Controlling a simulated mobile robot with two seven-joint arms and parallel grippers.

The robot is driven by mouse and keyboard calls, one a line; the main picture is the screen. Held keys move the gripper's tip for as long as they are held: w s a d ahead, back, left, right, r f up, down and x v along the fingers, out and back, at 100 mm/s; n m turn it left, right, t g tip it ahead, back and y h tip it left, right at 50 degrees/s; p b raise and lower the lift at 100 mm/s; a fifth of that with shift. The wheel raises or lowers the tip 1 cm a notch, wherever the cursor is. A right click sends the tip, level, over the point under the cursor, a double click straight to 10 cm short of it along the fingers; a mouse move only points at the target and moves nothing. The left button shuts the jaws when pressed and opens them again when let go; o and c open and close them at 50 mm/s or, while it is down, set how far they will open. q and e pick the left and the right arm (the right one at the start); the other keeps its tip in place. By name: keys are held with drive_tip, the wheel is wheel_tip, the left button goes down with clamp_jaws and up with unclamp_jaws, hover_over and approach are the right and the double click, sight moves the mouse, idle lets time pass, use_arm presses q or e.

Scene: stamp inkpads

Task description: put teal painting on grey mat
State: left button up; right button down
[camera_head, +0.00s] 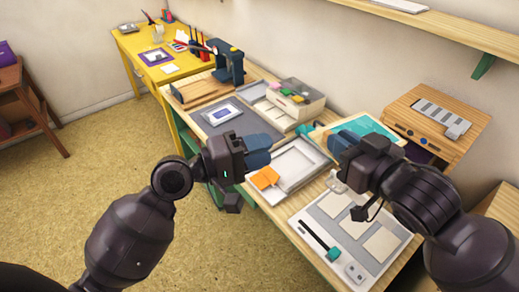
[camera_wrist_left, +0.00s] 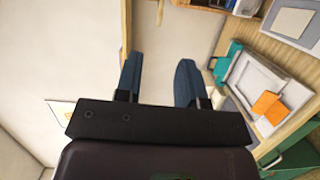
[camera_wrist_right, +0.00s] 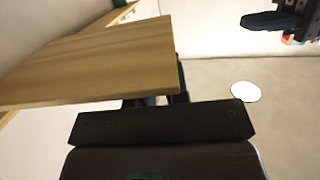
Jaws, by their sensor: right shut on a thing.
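The teal painting (camera_head: 372,124) has a pale wooden edge and is partly hidden behind my right gripper in the head view. My right gripper (camera_head: 343,143) is shut on its edge. In the right wrist view the painting shows as a plain wooden panel (camera_wrist_right: 90,65) running between the fingers, its teal face not visible. The dark grey mat (camera_head: 207,126) lies at the left part of the workbench with a white-bordered purple card on it. My left gripper (camera_head: 257,150) is empty and open, its blue fingers apart in the left wrist view (camera_wrist_left: 158,80), in front of the bench.
A grey-white tray (camera_head: 300,168) with orange pieces lies mid-bench. A light board (camera_head: 340,250) with pale squares and a teal-handled tool lies at right. A box of coloured pads (camera_head: 297,108), a blue press (camera_head: 229,62) and a wooden cabinet (camera_head: 440,110) stand behind.

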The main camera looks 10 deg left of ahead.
sight(314, 133)
use_arm(q)
drive_tip(key=shift+n, duration=0.4)
drive_tip(key=x, duration=1.2)
drive_tip(key=shift+f, duration=0.1)
clamp_jaws()
use_arm(e)
drive_tip(key=c, duration=1.1)
unclamp_jaws()
drive_tip(key=shift+o, duration=0.2)
drive_tip(key=shift+r, duration=0.1)
wheel_tip(314, 133, up, 10)
